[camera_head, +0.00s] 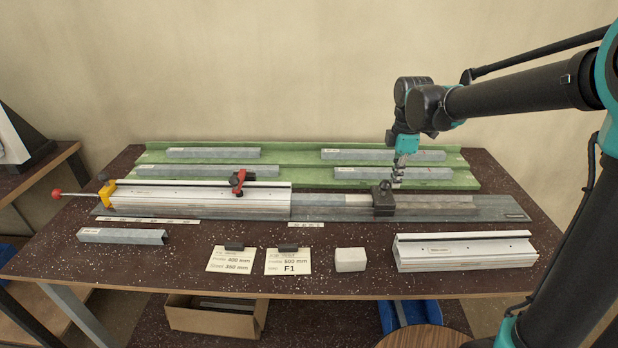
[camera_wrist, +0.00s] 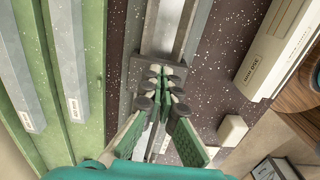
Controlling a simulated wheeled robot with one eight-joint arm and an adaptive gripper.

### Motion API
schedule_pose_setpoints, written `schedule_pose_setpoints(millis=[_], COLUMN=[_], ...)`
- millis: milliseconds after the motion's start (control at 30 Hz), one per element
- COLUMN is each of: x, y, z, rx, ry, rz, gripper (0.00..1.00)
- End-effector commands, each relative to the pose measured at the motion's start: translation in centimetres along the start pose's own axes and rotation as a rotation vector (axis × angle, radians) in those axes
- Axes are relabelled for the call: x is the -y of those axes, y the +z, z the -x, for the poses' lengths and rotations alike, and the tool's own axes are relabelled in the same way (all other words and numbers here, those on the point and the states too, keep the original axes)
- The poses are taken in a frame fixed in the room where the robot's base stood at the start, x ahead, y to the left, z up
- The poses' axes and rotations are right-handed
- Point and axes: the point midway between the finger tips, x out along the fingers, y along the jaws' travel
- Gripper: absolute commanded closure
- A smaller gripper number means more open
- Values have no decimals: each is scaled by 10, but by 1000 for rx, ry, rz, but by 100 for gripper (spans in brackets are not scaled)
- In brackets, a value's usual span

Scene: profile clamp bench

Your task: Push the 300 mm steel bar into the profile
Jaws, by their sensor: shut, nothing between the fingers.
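The white profile (camera_head: 205,202) lies along the left part of the grey fixture on the bench. The grey steel bar (camera_head: 335,201) lies in line with it, to the right of the profile's open end. How far it reaches inside is hidden. A dark slide block (camera_head: 383,206) with a knob on top stands at the bar's right; it also shows in the wrist view (camera_wrist: 137,76). My gripper (camera_head: 398,180) is shut and empty, pointing down close to the block. In the wrist view its fingertips (camera_wrist: 164,76) overlap the block; I cannot tell whether they touch it.
A yellow stop (camera_head: 107,192) with a red-handled clamp stands at the left end, and a red clamp (camera_head: 238,181) sits on the profile. Green racks (camera_head: 300,172) with grey bars lie behind. In front are a spare white profile (camera_head: 465,250), a pale block (camera_head: 350,260), two cards and a short bar (camera_head: 122,236).

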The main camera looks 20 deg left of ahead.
Motion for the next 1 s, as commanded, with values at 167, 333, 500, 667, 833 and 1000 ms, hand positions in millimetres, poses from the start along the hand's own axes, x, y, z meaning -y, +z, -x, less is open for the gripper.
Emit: schedule_pose_setpoints(millis=[167, 333, 500, 667, 833, 1000], x=[0, 0, 0, 0, 0, 0], y=[-13, -24, -36, -47, -58, -70], z=[0, 0, 0, 0, 0, 0], rx=[-1, -1, -1, -1, -1, -1], ry=[0, 0, 0, 0, 0, 0], rz=[2, 1, 2, 2, 1, 2], gripper=[100, 100, 100, 100, 100, 100])
